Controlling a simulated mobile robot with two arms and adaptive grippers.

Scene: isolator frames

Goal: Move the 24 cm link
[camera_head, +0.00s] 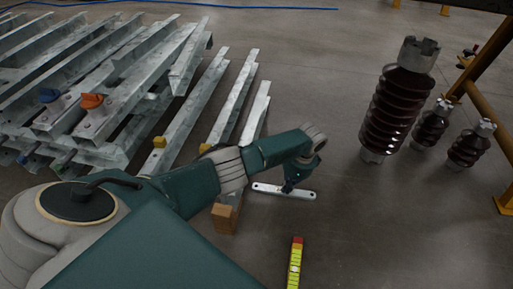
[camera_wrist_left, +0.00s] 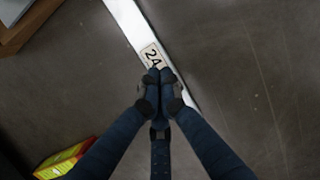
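The 24 cm link (camera_head: 268,187) is a flat, pale metal bar with a hole near each end, right of the wooden block. In the left wrist view the link (camera_wrist_left: 128,22) runs diagonally behind the fingertips, with a "24" label (camera_wrist_left: 152,55) partly covered by them. My left gripper (camera_head: 289,187) points down at the middle of the link. In the wrist view its fingertips (camera_wrist_left: 160,74) are together over the label. I see no part of the link between them, and cannot tell whether they touch it. My right gripper is out of view.
A wooden block (camera_head: 224,218) supports steel beams (camera_head: 190,115), stacked at left. A yellow level (camera_head: 295,265) with a red end lies on the floor in front. Ribbed brown insulators (camera_head: 392,108) and a yellow frame (camera_head: 487,108) stand at right. Floor between is clear.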

